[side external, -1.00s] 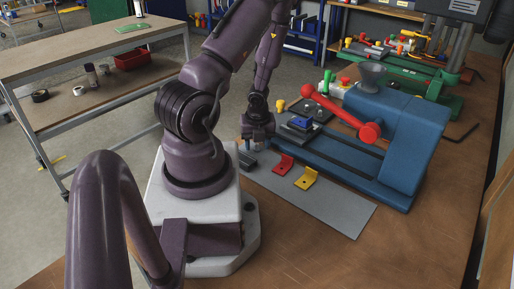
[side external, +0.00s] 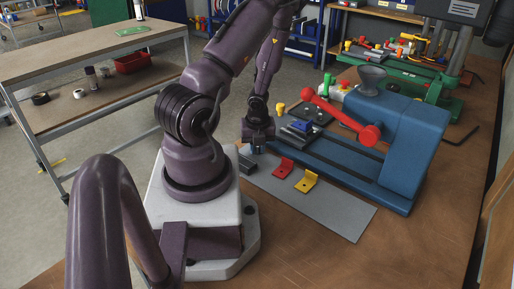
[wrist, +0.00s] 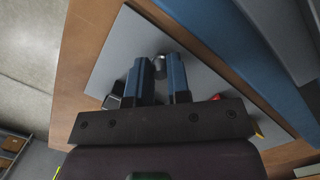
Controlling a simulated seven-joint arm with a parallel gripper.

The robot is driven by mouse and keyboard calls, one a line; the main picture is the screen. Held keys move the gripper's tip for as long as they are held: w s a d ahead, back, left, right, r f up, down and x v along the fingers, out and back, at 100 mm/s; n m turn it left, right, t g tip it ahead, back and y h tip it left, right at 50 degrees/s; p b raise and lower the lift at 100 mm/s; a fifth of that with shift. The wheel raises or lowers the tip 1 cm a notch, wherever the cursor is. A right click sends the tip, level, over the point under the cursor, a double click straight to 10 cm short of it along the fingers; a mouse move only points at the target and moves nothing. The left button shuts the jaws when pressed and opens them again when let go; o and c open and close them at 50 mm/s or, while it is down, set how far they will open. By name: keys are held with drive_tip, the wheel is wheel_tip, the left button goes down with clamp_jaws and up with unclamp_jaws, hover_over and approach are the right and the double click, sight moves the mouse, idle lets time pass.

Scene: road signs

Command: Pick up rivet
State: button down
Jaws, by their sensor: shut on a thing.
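The rivet (wrist: 159,66) shows in the wrist view as a small silvery metal piece between the tips of my two fingers. My gripper (wrist: 158,72) is shut on it, with a dark blue finger on each side. The rivet is too small there, and too close to the fingers, to make out clearly. I cannot tell whether it touches the sheet.
A dark grey block (side external: 247,165) lies close beside my gripper. Red (side external: 283,167) and yellow (side external: 306,181) angle brackets lie to the right on the sheet. A blue press (side external: 385,140) with a red lever (side external: 340,115) stands beyond. The sheet's front right is clear.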

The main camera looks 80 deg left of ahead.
drive_tip(key=shift+r, duration=0.2)
drive_tip(key=shift+d+r, duration=0.1)
drive_tip(key=shift+r, duration=0.25)
drive_tip(key=shift+w+r, duration=0.1)
drive_tip(key=shift+r, duration=1.6)
wheel_tip(320, 180, up, 23)
drive_tip(key=shift+r, duration=0.2)
